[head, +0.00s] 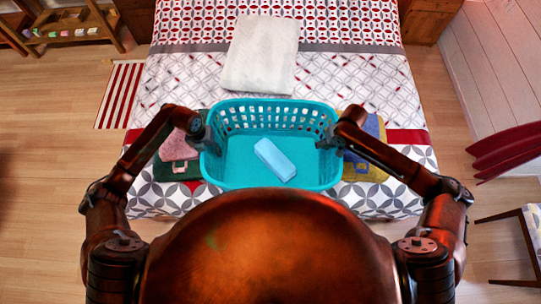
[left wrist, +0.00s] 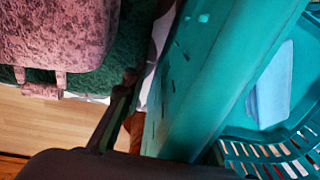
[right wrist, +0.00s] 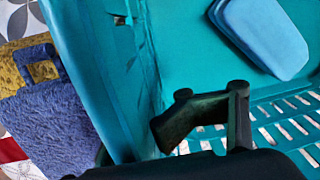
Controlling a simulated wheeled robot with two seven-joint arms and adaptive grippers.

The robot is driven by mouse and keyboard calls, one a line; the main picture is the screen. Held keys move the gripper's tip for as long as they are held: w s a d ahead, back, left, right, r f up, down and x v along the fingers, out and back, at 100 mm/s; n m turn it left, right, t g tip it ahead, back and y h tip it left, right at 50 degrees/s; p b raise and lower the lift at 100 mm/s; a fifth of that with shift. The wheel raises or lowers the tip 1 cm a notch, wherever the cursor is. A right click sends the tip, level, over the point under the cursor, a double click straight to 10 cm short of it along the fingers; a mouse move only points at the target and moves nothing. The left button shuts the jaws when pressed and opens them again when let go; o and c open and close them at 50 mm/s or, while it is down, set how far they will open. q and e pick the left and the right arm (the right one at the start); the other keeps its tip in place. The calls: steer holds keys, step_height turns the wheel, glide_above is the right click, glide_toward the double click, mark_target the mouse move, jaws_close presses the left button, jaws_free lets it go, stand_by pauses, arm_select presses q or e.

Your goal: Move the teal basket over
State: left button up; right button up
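My left gripper (head: 209,141) is at the basket's left wall; in the left wrist view one dark finger (left wrist: 122,95) shows just outside that wall (left wrist: 205,85). My right gripper (head: 328,140) is at the right wall; in the right wrist view dark finger parts (right wrist: 210,108) show inside the basket, near the wall (right wrist: 105,70). The opposite fingers are hidden, so their closure is unclear.
Pink cloth (head: 178,147) on dark green cloth (head: 170,172) lies left of the basket. Blue cloth (head: 372,130) on yellow cloth (head: 352,172) lies right. A folded white blanket (head: 260,55) lies behind, with bare bedspread (head: 345,75) beside it.

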arm_select(q)
steer(key=shift+c, duration=0.3)
arm_select(e)
steer(key=shift+d, duration=0.1)
arm_select(q)
steer(key=c, duration=0.6)
arm_select(e)
steer(key=c, duration=0.6)
arm_select(q)
steer(key=shift+a, duration=0.15)
jaws_close()
arm_select(e)
jaws_close()
